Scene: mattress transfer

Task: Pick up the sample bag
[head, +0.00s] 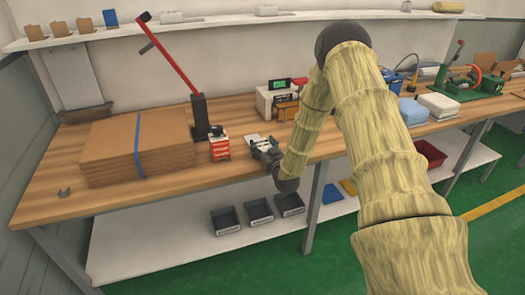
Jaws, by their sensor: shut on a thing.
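My gripper (263,147) is at the front part of the wooden workbench, to the right of a small red-and-white box. It is shut on a small pale grey thing (254,138), which I take to be the sample bag. Only part of the bag shows beyond the fingers. At this size I cannot tell whether it rests on the bench or hangs just above it. My arm reaches in from the right and hides part of the bench.
The wooden workbench (60,208) holds a cardboard stack (120,150) with a blue strap, a red-handled lever tool (178,65), a red-and-white box (219,147) and a device with a green display (268,97). Dark bins (258,212) stand on the lower shelf. Folded cloths (437,105) lie right.

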